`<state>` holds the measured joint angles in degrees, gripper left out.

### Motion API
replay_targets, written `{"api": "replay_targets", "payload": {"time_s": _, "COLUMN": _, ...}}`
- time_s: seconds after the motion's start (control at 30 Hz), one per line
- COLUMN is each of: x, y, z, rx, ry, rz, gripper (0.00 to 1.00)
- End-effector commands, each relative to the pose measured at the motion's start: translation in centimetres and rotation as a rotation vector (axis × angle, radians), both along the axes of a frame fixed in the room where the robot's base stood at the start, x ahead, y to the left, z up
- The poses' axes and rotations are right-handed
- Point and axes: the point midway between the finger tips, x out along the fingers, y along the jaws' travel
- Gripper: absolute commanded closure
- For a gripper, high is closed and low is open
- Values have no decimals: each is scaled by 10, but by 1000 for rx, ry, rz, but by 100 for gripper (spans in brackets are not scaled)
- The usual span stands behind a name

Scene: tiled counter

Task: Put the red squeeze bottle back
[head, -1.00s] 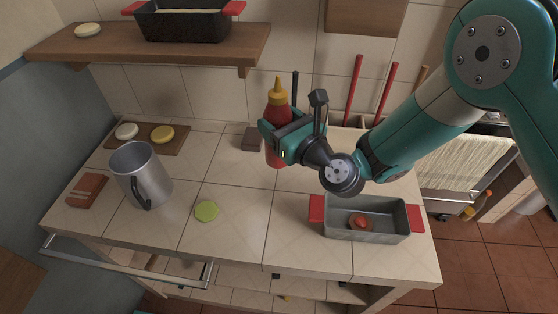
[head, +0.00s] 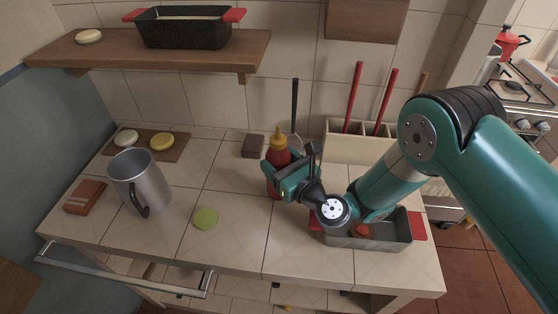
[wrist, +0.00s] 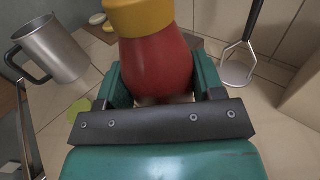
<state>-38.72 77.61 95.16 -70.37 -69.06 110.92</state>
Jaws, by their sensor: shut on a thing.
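The red squeeze bottle (head: 278,153) has a yellow cap and stands upright over the counter's middle, toward the back. It also fills the centre of the wrist view (wrist: 157,62). My gripper (head: 277,178) is shut around the bottle's body, one finger on each side in the wrist view. The bottle's lower part is mostly hidden by my gripper, so I cannot tell whether its base touches the tiles.
A metal mug (head: 139,182), a green disc (head: 206,218) and a small brown block (head: 254,146) are to the left. A grey baking dish (head: 393,243) is at the front right. A utensil holder (head: 360,149) stands behind. Tiles in front of the bottle are clear.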

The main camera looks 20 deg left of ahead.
Motion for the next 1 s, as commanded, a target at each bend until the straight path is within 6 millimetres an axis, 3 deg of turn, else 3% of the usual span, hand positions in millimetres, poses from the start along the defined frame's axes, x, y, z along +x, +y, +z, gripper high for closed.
{"api": "replay_targets", "payload": {"time_s": 0.03, "x": 0, "y": 0, "z": -3, "rx": 1, "ry": -1, "rz": 0, "gripper": 47}}
{"api": "replay_targets", "payload": {"time_s": 0.1, "x": 0, "y": 0, "z": -2, "rx": 0, "ry": 0, "rz": 0, "gripper": 25}}
{"api": "replay_targets", "payload": {"time_s": 0.17, "x": 0, "y": 0, "z": -2, "rx": 0, "ry": 0, "rz": 0, "gripper": 13}}
{"api": "replay_targets", "payload": {"time_s": 0.57, "x": -1, "y": -1, "z": -2, "rx": 0, "ry": 1, "rz": 0, "gripper": 13}}
{"api": "replay_targets", "payload": {"time_s": 1.0, "x": -17, "y": -28, "z": -6, "rx": 1, "ry": -2, "rz": 0, "gripper": 13}}
